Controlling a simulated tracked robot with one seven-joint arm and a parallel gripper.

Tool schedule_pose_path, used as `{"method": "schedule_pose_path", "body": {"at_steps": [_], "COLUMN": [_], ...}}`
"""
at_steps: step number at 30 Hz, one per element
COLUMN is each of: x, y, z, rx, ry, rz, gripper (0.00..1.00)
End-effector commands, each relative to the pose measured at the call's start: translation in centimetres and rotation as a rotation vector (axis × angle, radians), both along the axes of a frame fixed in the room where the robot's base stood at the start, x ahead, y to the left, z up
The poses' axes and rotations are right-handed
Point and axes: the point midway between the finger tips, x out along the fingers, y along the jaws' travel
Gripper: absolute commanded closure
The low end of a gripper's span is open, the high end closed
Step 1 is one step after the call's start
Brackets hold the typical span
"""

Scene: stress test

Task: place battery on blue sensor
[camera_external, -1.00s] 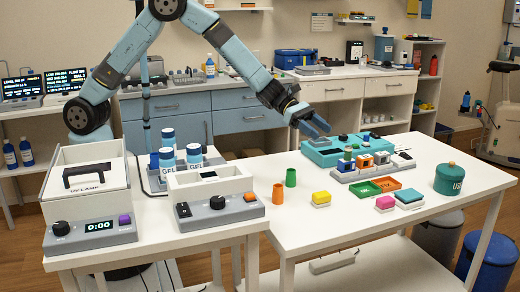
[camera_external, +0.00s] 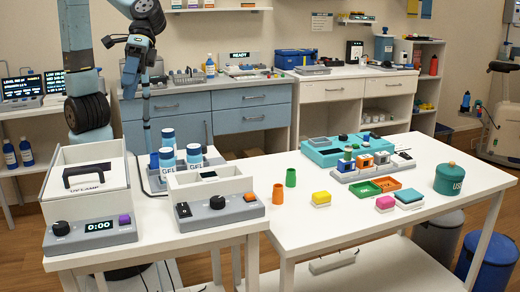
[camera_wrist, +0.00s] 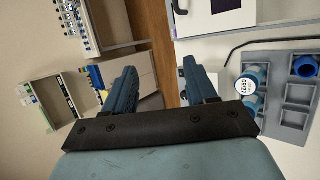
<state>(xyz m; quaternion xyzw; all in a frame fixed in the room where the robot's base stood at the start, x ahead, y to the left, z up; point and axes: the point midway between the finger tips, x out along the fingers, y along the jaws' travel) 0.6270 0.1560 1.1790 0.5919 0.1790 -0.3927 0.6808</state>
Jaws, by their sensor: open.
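My gripper (camera_external: 130,78) is open and empty, pointing down over the left rear of the work area, well away from the coloured blocks. In the wrist view the two dark blue fingers of my gripper (camera_wrist: 160,88) stand wide apart with nothing between them. A grey rack (camera_external: 355,176) on the right table holds several small blocks, including a blue one (camera_external: 381,158) and an orange one (camera_external: 364,161). Which blue block is the blue sensor cannot be told. No battery can be made out for certain at this size.
A teal tray (camera_external: 318,156) lies behind the rack. Green and orange cups, yellow and pink blocks, green and orange trays and a teal canister (camera_external: 449,178) share the right table. Gel bottles (camera_external: 194,155) and white devices crowd the left table.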

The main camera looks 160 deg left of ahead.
Motion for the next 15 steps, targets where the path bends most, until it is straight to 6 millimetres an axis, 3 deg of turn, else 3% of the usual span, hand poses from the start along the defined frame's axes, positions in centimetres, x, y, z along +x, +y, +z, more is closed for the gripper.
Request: {"method": "schedule_pose_path", "body": {"at_steps": [1,6,15], "x": [-1.2,-5.8,-14.7], "y": [-2.2,-7.9,-14.1], "z": [0.6,1.1,0.9], "rx": [0.055,0.256,0.629], "ry": [-0.002,-0.001,-0.024], "rz": [-0.073,-0.315,-0.721], "gripper": [0.43,0.43,0.43]}}
